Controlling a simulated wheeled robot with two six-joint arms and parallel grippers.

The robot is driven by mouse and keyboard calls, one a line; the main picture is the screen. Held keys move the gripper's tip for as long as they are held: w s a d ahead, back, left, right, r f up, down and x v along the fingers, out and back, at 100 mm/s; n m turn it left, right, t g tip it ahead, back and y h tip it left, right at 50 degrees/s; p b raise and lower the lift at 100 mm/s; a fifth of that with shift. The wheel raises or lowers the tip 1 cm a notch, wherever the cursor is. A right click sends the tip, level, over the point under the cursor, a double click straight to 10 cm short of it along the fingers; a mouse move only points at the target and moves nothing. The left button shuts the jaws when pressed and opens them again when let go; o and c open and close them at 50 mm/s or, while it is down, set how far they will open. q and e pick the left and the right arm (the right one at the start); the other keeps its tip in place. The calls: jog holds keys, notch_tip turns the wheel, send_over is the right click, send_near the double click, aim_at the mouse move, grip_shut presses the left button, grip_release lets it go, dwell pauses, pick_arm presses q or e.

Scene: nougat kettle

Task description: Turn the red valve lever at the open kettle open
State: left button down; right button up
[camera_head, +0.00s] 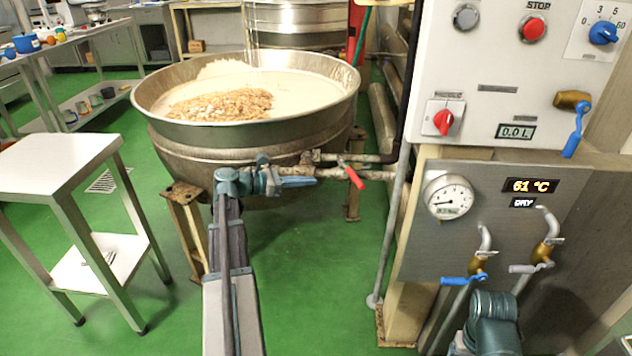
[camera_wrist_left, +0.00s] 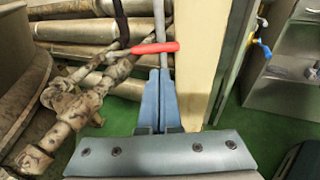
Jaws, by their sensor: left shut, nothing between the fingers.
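The red valve lever (camera_head: 355,178) sits on the pipe at the right side of the open kettle (camera_head: 246,105), slanting down to the right in the head view. In the left wrist view the red lever (camera_wrist_left: 155,47) lies almost level, just beyond my fingertips. My left gripper (camera_head: 312,181) is shut and empty, with its blue fingers pointing right towards the lever. In the left wrist view the closed fingers (camera_wrist_left: 159,72) end just below the lever; I cannot tell whether they touch it. The kettle holds a pale mass with nuts. My right gripper is not clearly visible.
A steel side table (camera_head: 55,165) stands on the left. Green floor (camera_head: 320,270) is clear between them.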

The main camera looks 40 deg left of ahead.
aim_at(350, 172)
pick_arm(q)
jog(key=b+x, duration=0.2)
jog(key=x, duration=1)
pick_arm(e)
notch_tip(350, 172, down, 2)
jog(key=shift+f, duration=0.15)
pick_arm(q)
jog(key=shift+d, duration=0.1)
